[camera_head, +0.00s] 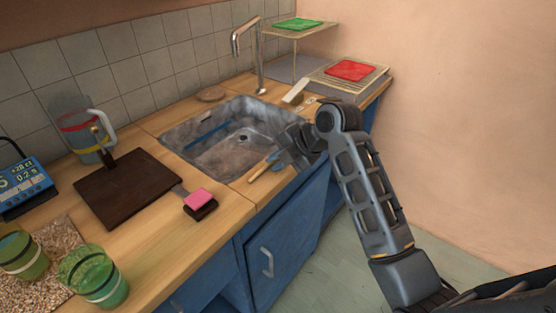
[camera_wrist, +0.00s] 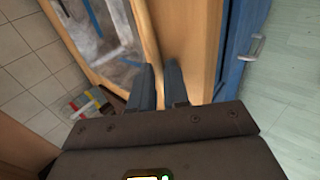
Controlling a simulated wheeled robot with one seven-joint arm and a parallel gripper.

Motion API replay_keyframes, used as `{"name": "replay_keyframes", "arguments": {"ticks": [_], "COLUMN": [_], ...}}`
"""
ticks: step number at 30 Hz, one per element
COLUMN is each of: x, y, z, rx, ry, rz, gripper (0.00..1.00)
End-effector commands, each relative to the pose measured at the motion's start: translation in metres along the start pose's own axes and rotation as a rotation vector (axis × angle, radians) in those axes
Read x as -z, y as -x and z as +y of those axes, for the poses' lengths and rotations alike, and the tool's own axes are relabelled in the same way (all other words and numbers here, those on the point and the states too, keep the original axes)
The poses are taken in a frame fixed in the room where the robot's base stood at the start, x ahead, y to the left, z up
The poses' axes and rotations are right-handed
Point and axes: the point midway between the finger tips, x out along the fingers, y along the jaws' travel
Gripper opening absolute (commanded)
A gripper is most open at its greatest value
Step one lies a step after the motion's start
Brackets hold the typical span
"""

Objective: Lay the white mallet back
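My gripper (camera_head: 276,162) is low over the front strip of the counter, beside the sink. A slim light-wood stick (camera_head: 258,172), which looks like a mallet handle, lies along this strip and reaches the fingertips. In the wrist view the stick (camera_wrist: 149,42) runs up from the gap between the two fingers (camera_wrist: 160,70). The fingers stand a little apart, and I cannot tell whether they press on the stick. No white mallet head shows clearly on it. A whitish block (camera_head: 296,92) lies behind the sink's right end.
The sink (camera_head: 190,145) is behind my gripper.

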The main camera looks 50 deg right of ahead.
Motion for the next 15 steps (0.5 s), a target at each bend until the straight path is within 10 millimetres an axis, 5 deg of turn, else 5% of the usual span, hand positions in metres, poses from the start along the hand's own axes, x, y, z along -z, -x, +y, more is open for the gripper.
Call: {"name": "replay_keyframes", "arguments": {"ticks": [9,15], "x": [0.002,0.001], "y": [-0.006,0.014], "z": [-0.011,-0.009], "rx": [0.025,0.019], "ry": [-0.014,-0.013], "rz": [0.008,0.006], "gripper": [0.37,0.40]}}
